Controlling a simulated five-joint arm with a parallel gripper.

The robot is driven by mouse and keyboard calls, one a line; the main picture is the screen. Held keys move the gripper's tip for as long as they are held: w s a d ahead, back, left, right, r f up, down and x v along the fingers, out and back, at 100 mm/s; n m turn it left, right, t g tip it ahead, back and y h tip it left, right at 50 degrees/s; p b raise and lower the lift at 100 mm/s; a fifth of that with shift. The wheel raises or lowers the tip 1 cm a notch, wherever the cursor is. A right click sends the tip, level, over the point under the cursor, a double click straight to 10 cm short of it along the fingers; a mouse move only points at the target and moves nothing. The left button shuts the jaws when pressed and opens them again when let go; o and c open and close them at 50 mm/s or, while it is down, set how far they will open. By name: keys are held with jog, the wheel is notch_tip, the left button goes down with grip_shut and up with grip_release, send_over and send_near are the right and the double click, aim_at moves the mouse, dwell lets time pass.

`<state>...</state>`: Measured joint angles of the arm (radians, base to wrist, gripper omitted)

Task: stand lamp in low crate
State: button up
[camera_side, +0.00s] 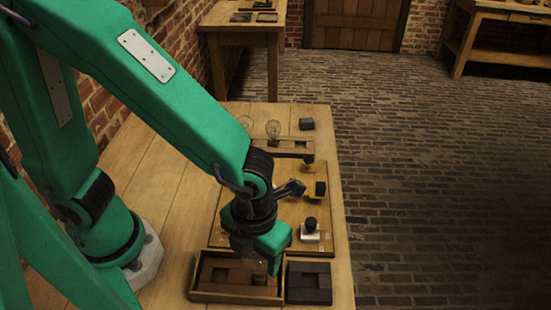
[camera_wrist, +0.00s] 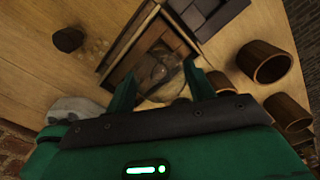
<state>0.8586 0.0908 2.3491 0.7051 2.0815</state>
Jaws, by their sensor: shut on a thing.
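A low wooden crate (camera_side: 194,291) with dividers stands at the front of the bench. It also shows in the wrist view (camera_wrist: 107,72). My gripper (camera_side: 262,262) points down over the crate's right part. In the wrist view my gripper (camera_wrist: 158,75) has its two green fingers either side of a clear glass lamp (camera_wrist: 160,68), and it is shut on this lamp. The lamp is over or inside the crate; I cannot tell whether its base touches the floor. The lamp's lower end is hidden in the side view.
A dark box (camera_side: 309,283) stands close to the crate's right side. Behind are a white block with a black knob (camera_side: 311,232), a dark block (camera_side: 320,188) and a wooden rack (camera_side: 292,146) near glass lamps (camera_side: 273,129). Round wooden cups (camera_wrist: 265,62) show in the wrist view.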

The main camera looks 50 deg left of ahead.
jog(key=shift+f, duration=0.35)
jog(key=o, duration=1.1)
jog(key=shift+c, duration=0.2)
jog(key=shift+r, duration=0.2)
notch_tip(320, 180, up, 12)
dwell(0.4)
